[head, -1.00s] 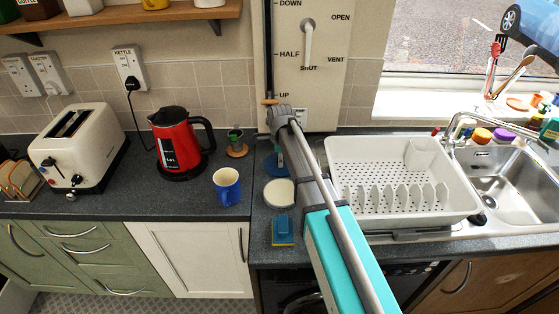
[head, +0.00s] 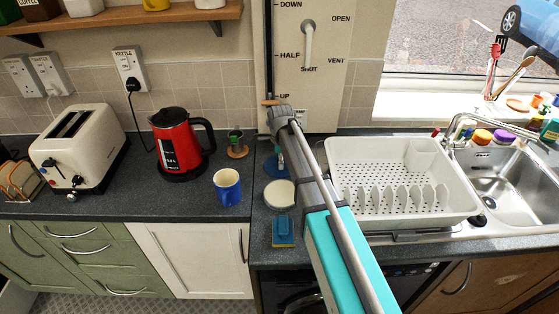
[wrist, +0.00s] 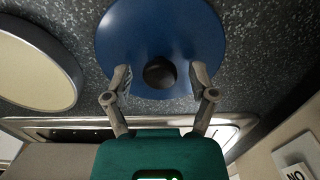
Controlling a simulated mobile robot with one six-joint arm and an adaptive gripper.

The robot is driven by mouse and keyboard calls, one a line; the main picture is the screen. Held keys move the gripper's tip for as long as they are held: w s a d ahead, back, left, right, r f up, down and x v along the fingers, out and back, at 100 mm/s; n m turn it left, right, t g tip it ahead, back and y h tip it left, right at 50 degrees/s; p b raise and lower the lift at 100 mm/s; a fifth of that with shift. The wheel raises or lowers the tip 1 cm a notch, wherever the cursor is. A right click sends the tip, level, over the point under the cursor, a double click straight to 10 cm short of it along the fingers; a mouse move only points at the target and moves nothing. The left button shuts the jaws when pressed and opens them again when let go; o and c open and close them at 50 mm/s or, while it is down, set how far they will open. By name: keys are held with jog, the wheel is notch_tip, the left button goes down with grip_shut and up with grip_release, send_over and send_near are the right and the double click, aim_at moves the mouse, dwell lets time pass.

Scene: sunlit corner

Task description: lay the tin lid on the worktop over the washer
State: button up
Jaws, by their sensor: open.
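The tin lid (wrist: 160,28) is a blue disc with a dark round knob (wrist: 160,72) at its centre. In the wrist view it appears flat against the dark speckled worktop (wrist: 262,70). My gripper (wrist: 160,76) is open, with one finger on each side of the knob and gaps between. In the head view the lid (head: 268,168) shows as a blue patch, partly hidden by my arm, on the worktop (head: 262,222) above a dark-fronted appliance (head: 296,286). A cream round item (head: 279,195) stands in front of the lid.
A blue and yellow sponge (head: 284,232) lies near the worktop's front edge. A blue mug (head: 227,187) and a red kettle (head: 178,145) stand to the left. A white dish rack (head: 390,215) is close on the right, beside the sink (head: 505,185).

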notch_tip(320, 180, up, 12)
jog(key=p, duration=1.1)
jog(key=shift+p, duration=0.3)
jog(key=shift+f, duration=0.1)
dwell(0.3)
jog(key=shift+s+d+n, duration=2.5)
jog(key=shift+s+n, duration=0.5)
jog(key=shift+s, duration=0.8)
jog(key=shift+s+d+n, duration=2.55)
jog(key=shift+s+n, duration=0.45)
jog(key=shift+s, duration=0.75)
jog(key=shift+s+d+n, duration=2.5)
jog(key=shift+s+n, duration=0.5)
jog(key=shift+s, duration=0.8)
